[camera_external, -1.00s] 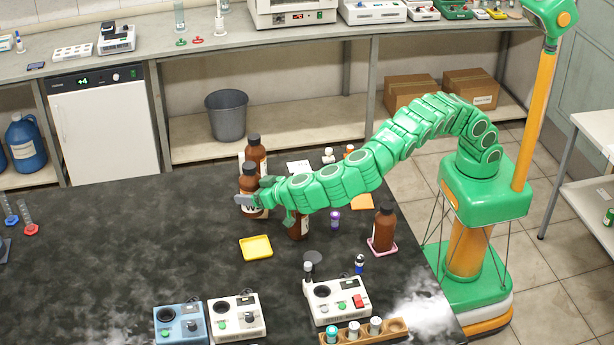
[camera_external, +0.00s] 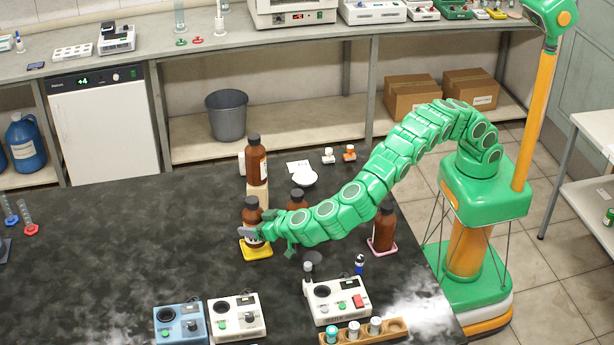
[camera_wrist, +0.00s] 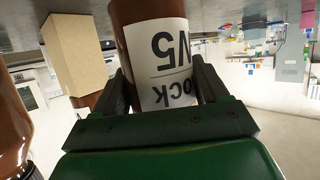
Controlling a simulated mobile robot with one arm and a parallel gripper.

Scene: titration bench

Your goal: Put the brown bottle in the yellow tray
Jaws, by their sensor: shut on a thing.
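A brown bottle (camera_external: 252,216) with a white label stands upright at the yellow tray (camera_external: 257,254) in the external view. My gripper (camera_external: 262,234) is shut around this bottle. In the wrist view my gripper's dark fingers (camera_wrist: 163,92) clasp the brown bottle (camera_wrist: 128,14) on both sides of its label, which reads upside down. The bottle's base is over or on the yellow tray; I cannot tell whether it touches the tray floor. Part of the tray is hidden behind the bottle.
Another brown bottle (camera_external: 254,150) stands on a beige block (camera_external: 257,194) behind. One (camera_external: 297,198) is partly hidden behind my arm, and one (camera_external: 384,228) stands on a pink tray (camera_external: 381,248).

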